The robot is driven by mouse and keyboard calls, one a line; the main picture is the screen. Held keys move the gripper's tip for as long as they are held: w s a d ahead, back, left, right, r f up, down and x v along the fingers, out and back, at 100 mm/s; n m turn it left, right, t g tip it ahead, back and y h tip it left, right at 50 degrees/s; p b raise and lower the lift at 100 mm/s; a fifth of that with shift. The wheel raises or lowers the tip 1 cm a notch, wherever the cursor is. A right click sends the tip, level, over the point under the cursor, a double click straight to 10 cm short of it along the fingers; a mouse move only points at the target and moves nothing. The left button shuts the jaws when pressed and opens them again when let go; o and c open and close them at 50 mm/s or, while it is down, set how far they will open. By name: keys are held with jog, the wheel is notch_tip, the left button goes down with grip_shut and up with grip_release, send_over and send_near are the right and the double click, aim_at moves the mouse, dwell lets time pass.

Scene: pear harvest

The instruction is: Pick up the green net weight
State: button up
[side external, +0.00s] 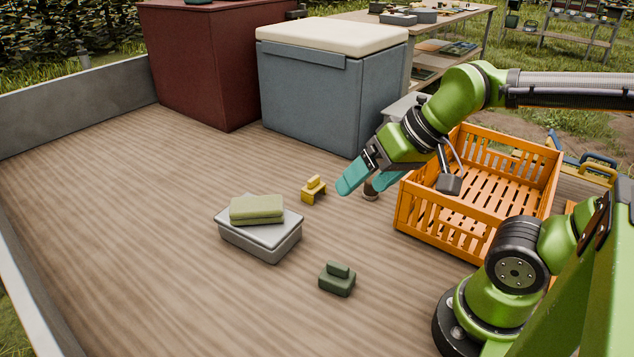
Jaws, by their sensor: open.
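The green net weight (337,279) is a small dark green block with a raised grip on top. It sits upright on the wooden deck, in front of the grey box. My gripper (366,184) has teal fingers and is open. It hangs above the deck beside the orange crate, up and to the right of the green weight and well apart from it. A small brownish object (370,194) on the deck is partly hidden behind the fingers.
A grey box (262,241) with a folded green cloth (257,209) stands left of the green weight. A small yellow block (313,190) lies behind it. The orange slatted crate (447,229) is at right. A blue-grey cooler (330,95) stands behind. The left deck (120,220) is clear.

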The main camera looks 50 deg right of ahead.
aim_at(338, 264)
jog(key=w+f+n+g, duration=0.1)
jog(key=f+n+g, duration=0.1)
jog(key=f, duration=0.5)
jog(key=w+a+f+n+g+h, duration=0.1)
jog(key=f+n+g, duration=0.1)
jog(key=f, duration=0.6)
jog(key=w+a+f+n+g+h, duration=0.1)
jog(key=f+n+g, duration=0.1)
jog(key=f, duration=0.5)
jog(key=shift+w+a+f+g, duration=0.1)
jog(key=shift+w+f+g, duration=0.2)
jog(key=c, duration=1.4)
